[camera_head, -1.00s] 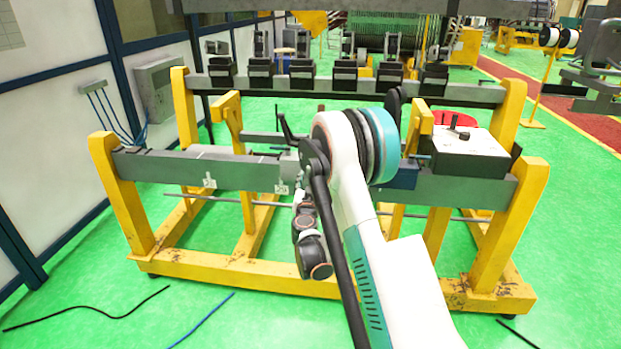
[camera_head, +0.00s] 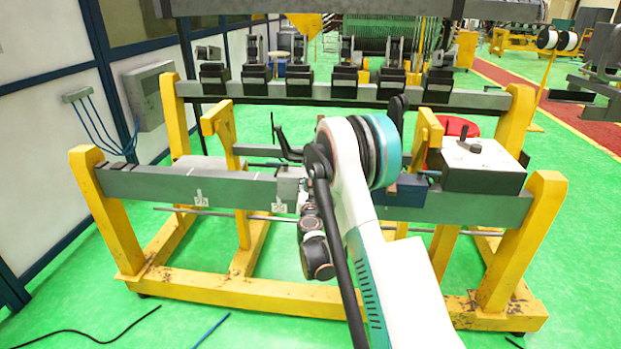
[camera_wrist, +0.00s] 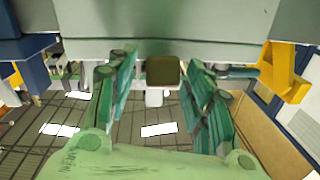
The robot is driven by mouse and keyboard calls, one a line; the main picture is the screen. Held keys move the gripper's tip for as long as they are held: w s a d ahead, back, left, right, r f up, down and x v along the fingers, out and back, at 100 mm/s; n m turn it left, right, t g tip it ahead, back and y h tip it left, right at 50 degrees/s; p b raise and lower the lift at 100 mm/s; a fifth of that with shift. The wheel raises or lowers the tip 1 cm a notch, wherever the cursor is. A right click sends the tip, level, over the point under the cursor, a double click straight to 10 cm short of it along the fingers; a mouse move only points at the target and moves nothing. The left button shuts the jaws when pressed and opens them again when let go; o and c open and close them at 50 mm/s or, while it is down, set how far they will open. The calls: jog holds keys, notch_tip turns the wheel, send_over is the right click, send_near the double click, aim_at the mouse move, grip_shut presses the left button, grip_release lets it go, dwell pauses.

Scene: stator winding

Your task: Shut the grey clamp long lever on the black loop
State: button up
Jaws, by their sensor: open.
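A black lever with a bent, hooked shape (camera_head: 281,148) stands up at the middle of the bench's front beam, left of my arm. A light grey block (camera_head: 288,187) sits on the beam below it. I cannot tell for sure which part is the clamp, and the black loop is not clear. My gripper shows in the wrist view (camera_wrist: 158,62), its two green-tinted fingers apart. A dark brown square end (camera_wrist: 163,70) shows between the fingertips against the beam; I cannot tell whether they touch it. In the head view my arm hides most of the gripper.
The grey front beam (camera_head: 140,183) rests on yellow posts (camera_head: 105,215). A white-topped box (camera_head: 480,160) stands on its right end. A rear beam (camera_head: 390,97) carries several black clamps. Cables (camera_head: 90,335) lie on the green floor.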

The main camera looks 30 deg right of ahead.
jog(key=shift+w+d, duration=0.25)
jog(key=shift+w, duration=0.2)
grip_shut()
